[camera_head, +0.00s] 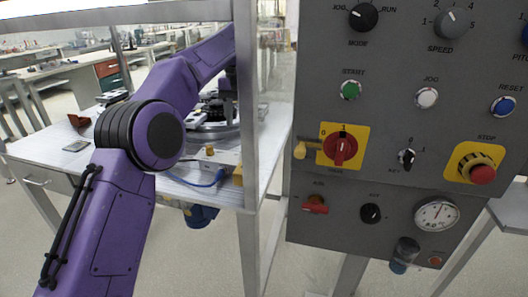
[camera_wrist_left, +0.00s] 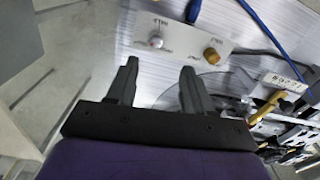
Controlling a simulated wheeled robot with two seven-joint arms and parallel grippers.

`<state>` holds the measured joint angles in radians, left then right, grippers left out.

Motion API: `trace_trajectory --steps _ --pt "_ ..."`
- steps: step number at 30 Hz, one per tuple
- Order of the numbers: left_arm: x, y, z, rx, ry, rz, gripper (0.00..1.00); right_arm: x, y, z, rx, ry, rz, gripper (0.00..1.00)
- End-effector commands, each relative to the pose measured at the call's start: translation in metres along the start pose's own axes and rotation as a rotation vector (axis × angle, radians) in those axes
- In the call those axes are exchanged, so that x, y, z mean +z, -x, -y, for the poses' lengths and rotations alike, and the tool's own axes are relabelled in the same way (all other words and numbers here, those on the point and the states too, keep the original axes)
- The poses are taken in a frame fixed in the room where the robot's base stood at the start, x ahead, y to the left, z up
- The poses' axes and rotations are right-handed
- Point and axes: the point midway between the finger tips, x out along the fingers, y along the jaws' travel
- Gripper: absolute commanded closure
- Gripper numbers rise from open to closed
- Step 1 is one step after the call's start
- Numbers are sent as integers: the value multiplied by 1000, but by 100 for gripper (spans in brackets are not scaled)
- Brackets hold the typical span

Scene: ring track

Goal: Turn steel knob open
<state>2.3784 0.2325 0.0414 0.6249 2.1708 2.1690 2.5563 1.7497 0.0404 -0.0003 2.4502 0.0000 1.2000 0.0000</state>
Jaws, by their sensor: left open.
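The steel knob (camera_wrist_left: 156,42) is a small silver knob on a white plate (camera_wrist_left: 180,30) in the left wrist view. A brass knob (camera_wrist_left: 211,56) stands to its right on the same plate. My left gripper (camera_wrist_left: 160,68) is open and empty, its two dark fingers apart, with the steel knob just beyond the fingertips and between their lines. Neither finger visibly touches the knob. In the head view the brass knob (camera_head: 209,151) shows on the bench, but I cannot make out the steel knob. My right gripper is in neither view.
A grey control panel (camera_head: 325,80) with switches and a gauge fills the right of the head view. A metal post (camera_head: 246,110) stands between it and my left arm. A blue cable (camera_head: 198,183) lies by the plate. Ring machinery (camera_head: 215,130) sits behind.

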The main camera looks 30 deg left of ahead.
Motion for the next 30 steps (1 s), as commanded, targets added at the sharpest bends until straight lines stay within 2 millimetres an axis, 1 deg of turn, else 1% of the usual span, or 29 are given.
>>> trace_trajectory --steps 2,3,5,9,12,15,18,20,27,29,30 --pt "2 -4 -5 17 5 0 48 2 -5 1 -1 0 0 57" --pt "2 -10 -6 19 7 1 48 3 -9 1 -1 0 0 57" --pt "2 -23 -6 18 4 2 48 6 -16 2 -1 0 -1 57" --pt "2 -57 -8 16 1 4 48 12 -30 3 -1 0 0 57" --pt "1 -76 -8 15 1 3 48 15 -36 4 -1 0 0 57" --pt "1 -91 -8 15 1 2 48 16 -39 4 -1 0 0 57" --pt "1 -100 -8 15 2 1 48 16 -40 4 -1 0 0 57" --pt "1 -102 -8 15 1 0 48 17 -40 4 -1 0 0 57" --pt "1 -103 -8 14 1 0 48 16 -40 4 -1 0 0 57" --pt "1 -103 -8 14 1 0 68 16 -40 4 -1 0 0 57" --pt "1 -103 -8 14 1 0 81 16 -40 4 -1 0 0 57"
